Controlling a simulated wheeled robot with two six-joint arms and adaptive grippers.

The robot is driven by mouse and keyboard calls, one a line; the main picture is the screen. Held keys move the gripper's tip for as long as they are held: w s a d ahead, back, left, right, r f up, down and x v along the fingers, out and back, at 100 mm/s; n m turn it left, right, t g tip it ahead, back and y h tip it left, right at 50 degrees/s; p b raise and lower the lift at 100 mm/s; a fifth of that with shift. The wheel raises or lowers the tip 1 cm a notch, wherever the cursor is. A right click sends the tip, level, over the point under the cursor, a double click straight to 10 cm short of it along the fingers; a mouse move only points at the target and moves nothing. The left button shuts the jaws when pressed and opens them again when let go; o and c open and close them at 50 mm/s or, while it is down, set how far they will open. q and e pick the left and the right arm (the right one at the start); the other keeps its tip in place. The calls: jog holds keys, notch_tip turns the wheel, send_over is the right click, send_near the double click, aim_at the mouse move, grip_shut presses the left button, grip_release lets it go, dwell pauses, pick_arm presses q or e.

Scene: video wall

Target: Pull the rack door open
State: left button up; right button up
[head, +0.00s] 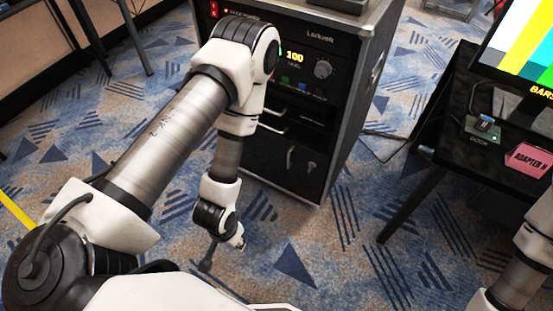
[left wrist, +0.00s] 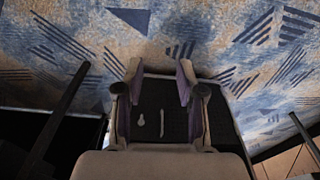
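The rack (head: 345,130) is a black cabinet with grey metal edges, standing on the carpet at the centre of the head view. Its low dark door panel (head: 300,180) carries a pale curved handle (head: 290,158), with another small pale fitting to its right. The door looks shut. My left arm crosses in front of the rack, its wrist low and left of the door. My left gripper (left wrist: 158,76) shows in the left wrist view with its two fingers apart and nothing between them. A dark panel with two pale fittings shows beyond the fingers. My right gripper is out of view.
Above the door are a lit display reading 100 (head: 294,57) and a knob (head: 323,69). Patterned carpet is free in front of the rack.

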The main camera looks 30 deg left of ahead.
aim_at(288, 161)
pick_arm(q)
jog(key=w+a+f+t+y+b, duration=0.1)
jog(key=w+f+t+b, duration=0.2)
jog(key=w, duration=0.5)
jog(key=w+a+f+t+b, duration=0.1)
jog(key=w+t+b, duration=0.35)
jog(key=w, duration=0.25)
jog(key=w+f+t+y+b, duration=0.15)
jog(key=w+b, duration=0.25)
jog(key=w, duration=0.4)
jog(key=w+f+t+b, duration=0.2)
jog(key=w+f+b, duration=0.3)
jog(key=b, duration=0.6)
jog(key=w+a+f+t+b, duration=0.1)
jog(key=w+f+t+b, duration=0.2)
jog(key=w+f+b, duration=0.2)
jog(key=w+a+f+n+t+b, duration=0.1)
jog(key=w+f+b, duration=0.4)
jog(key=w+b, duration=0.5)
jog(key=shift+w+a+f+t+b, duration=0.15)
jog(key=shift+t+b, duration=0.75)
jog(key=shift+b, duration=2.4)
jog(key=shift+w, duration=0.15)
grip_shut()
